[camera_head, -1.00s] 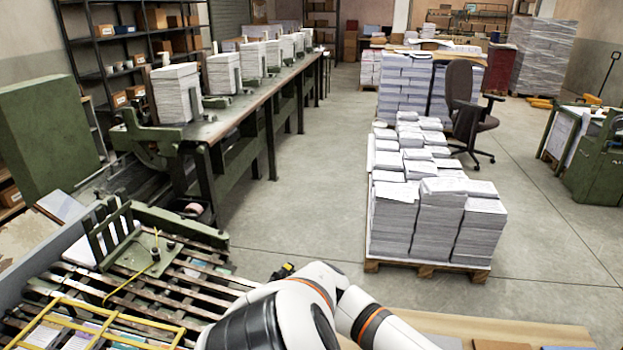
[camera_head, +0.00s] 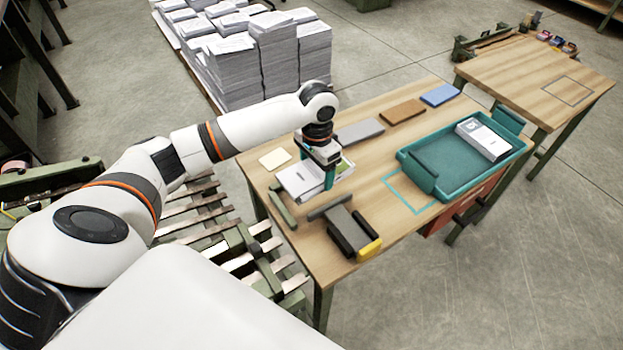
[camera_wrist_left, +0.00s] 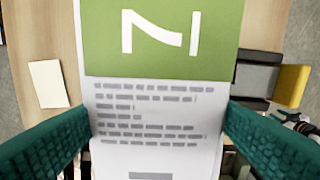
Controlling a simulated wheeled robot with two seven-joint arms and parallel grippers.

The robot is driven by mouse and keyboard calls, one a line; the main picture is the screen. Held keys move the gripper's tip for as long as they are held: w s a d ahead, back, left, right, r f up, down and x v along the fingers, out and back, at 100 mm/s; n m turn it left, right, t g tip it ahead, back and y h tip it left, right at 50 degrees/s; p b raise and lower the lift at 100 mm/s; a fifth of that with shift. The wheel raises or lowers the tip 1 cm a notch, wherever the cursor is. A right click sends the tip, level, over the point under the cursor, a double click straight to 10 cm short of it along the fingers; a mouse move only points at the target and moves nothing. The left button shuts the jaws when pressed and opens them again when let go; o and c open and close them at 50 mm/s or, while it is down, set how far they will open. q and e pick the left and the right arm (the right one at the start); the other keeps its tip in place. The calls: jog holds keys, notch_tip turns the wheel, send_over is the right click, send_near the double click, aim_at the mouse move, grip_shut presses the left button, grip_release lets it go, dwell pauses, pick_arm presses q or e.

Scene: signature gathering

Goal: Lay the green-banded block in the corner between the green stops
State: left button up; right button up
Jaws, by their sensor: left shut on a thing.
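The green-banded block (camera_wrist_left: 150,110) is white with a broad green band and printed grey lines. It fills the middle of the left wrist view, between my teal fingers. In the head view it (camera_head: 298,181) is at the table's left part, partly hidden by my left gripper (camera_head: 327,174), which points down and is shut on it. I cannot tell whether the block touches the table. An olive green stop (camera_head: 283,208) lies along the table's left edge, just in front of the block. A darker grey-green bar (camera_head: 329,207), possibly the other stop, lies to its right. My right gripper is out of view.
A grey fixture with a yellow end (camera_head: 369,250) stands near the front edge. A teal tray (camera_head: 436,194) holding a white block (camera_head: 484,138) stands to the right. A cream card (camera_head: 275,158) and grey, brown (camera_head: 403,112) and blue (camera_head: 440,95) pieces lie behind.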

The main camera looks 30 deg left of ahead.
aim_at(316, 174)
pick_arm(q)
jog(key=w, duration=0.1)
jog(key=w+a, duration=0.1)
jog(key=b, duration=0.1)
jog(key=shift+w+a+f+m, duration=0.2)
jog(key=shift+w+f+m, duration=0.1)
jog(key=shift+w+m, duration=0.1)
jog(key=f, duration=0.5)
jog(key=shift+a, duration=0.2)
jog(key=shift+f, duration=0.6)
notch_tip(316, 174, down, 3)
jog(key=shift+f, duration=0.1)
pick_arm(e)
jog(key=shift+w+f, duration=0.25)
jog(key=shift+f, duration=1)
pick_arm(q)
jog(key=shift+f, duration=0.15)
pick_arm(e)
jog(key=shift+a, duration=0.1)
pick_arm(q)
jog(key=o, duration=0.9)
jog(key=shift+c, duration=0.2)
notch_tip(316, 174, up, 12)
jog(key=shift+r, duration=0.15)
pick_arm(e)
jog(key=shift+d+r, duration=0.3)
